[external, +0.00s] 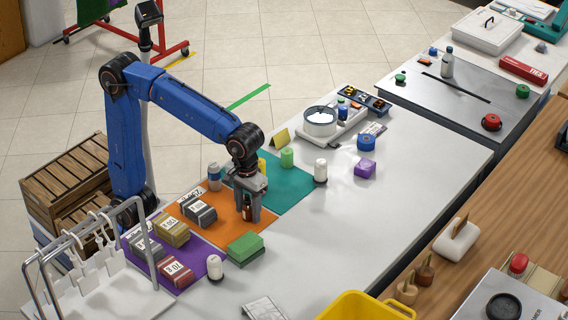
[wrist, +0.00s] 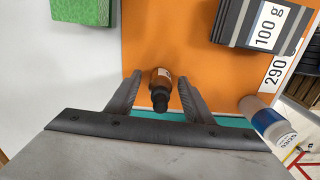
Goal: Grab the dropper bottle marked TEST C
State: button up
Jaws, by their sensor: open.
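A small amber dropper bottle (wrist: 161,88) with a black top shows between the two fingers of my gripper (wrist: 161,90) in the wrist view. A gap shows on each side of it, so the fingers are apart from it. Its label is mostly turned away, and I cannot read TEST C on it. In the external view my gripper (external: 247,212) points down over the orange mat (external: 222,236), and the brown bottle (external: 248,213) shows between its fingers. My gripper is open.
Grey weights (external: 200,210) marked 100 g lie on the orange mat. A green sponge-like block (external: 245,246) stands close in front, and a can (external: 214,177) stands behind.

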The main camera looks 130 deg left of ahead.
jog(key=shift+f, duration=0.1)
jog(key=c, duration=1.1)
jog(key=shift+c, duration=0.2)
